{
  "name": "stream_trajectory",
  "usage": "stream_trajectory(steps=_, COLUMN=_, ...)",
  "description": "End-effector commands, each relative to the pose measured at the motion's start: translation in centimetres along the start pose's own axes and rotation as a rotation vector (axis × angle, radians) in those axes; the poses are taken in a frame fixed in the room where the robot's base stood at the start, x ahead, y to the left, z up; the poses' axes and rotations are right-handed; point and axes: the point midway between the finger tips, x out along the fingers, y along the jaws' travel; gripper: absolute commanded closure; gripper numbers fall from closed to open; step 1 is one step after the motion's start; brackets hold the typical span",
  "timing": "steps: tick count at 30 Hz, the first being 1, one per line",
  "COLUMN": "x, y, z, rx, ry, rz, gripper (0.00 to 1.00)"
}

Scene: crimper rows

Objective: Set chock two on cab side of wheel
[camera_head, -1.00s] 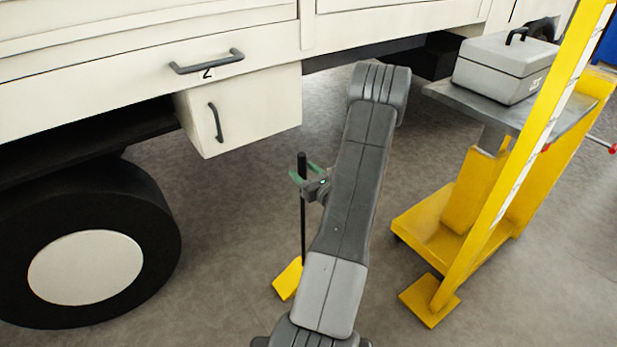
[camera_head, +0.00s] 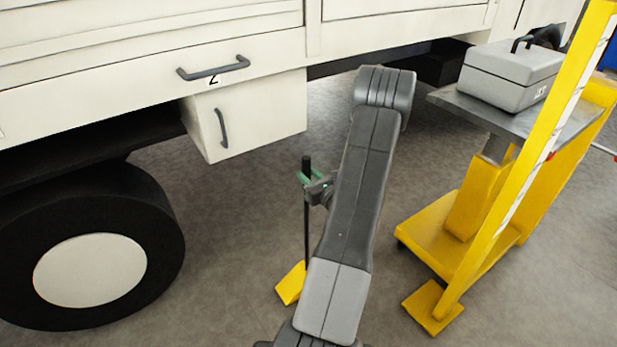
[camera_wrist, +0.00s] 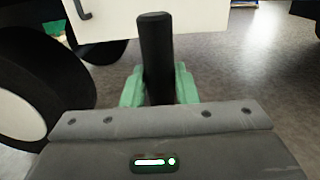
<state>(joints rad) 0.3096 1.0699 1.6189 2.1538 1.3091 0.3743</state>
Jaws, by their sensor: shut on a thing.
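The yellow chock (camera_head: 291,284) hangs at the foot of a thin black upright handle (camera_head: 307,225), right of the wheel. My gripper (camera_head: 306,178) has green fingers shut on the handle near its top. The wrist view shows the dark handle (camera_wrist: 156,58) upright between the green fingers (camera_wrist: 158,88); the chock is hidden there. The truck wheel (camera_head: 92,247) has a black tyre and pale hub at the left, apart from the chock. It also shows at the left of the wrist view (camera_wrist: 75,85). Whether the chock touches the floor I cannot tell.
The truck's cream side has a locker (camera_head: 250,115) with a dark handle above the wheel's right. A yellow wheeled cart (camera_head: 425,228) stands at the right, with a grey toolbox (camera_head: 508,75) on its shelf. Grey floor is clear between wheel and chock.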

Motion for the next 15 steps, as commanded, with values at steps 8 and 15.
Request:
stream_trajectory(steps=8, x=0.1, y=0.0, z=2.4, rx=-0.002, ry=-0.007, rz=0.0, gripper=1.0)
stream_trajectory(steps=15, x=0.1, y=0.0, z=3.9, rx=-0.002, ry=-0.006, rz=0.0, gripper=1.0)
